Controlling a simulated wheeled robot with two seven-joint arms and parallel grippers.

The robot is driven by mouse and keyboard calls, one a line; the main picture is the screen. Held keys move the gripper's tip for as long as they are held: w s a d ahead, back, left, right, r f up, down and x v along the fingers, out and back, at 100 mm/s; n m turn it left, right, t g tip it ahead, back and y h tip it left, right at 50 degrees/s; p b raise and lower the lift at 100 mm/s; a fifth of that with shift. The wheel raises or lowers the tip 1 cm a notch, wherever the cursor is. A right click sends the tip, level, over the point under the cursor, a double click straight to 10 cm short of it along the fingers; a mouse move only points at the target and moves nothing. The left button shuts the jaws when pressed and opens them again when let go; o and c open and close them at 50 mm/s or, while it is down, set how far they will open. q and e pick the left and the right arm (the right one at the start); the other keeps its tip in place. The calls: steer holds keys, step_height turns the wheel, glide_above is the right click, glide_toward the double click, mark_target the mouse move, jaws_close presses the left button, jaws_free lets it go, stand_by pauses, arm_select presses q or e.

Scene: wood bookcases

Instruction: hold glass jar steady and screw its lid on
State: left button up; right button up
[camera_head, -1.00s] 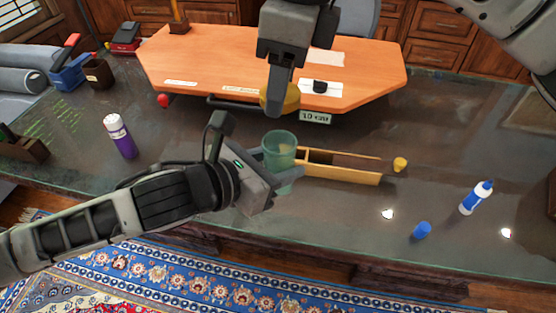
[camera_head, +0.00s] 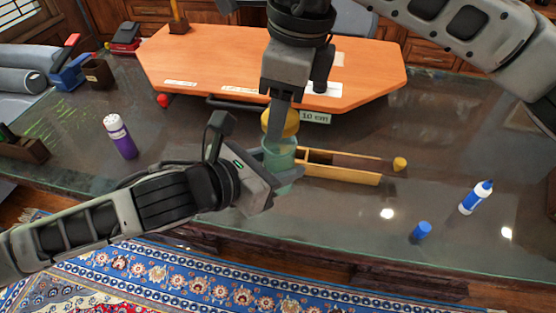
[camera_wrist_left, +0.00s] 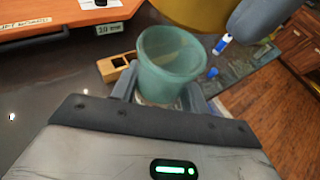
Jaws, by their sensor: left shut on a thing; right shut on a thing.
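The green glass jar (camera_head: 279,160) stands upright at the middle of the dark table. My left gripper (camera_head: 277,183) is shut around its lower part; the left wrist view also shows the jar (camera_wrist_left: 170,62) between the fingers. My right gripper (camera_head: 281,118) is shut on the yellow lid (camera_head: 291,124), right above the jar in the head view. In the left wrist view the lid (camera_wrist_left: 195,14) is above and beyond the jar's rim, with a visible offset.
A wooden tray (camera_head: 340,175) lies just right of the jar. An orange board (camera_head: 210,70) is behind. A purple bottle (camera_head: 120,137) stands at left; a white-blue bottle (camera_head: 475,198) and blue cap (camera_head: 421,230) are at right. The table's front right is largely clear.

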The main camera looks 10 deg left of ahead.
mark_target(279, 165)
steer(key=shift+r, duration=0.1)
stand_by(0.5)
steer(key=shift+f, duration=0.95)
steer(key=shift+f, duration=0.6)
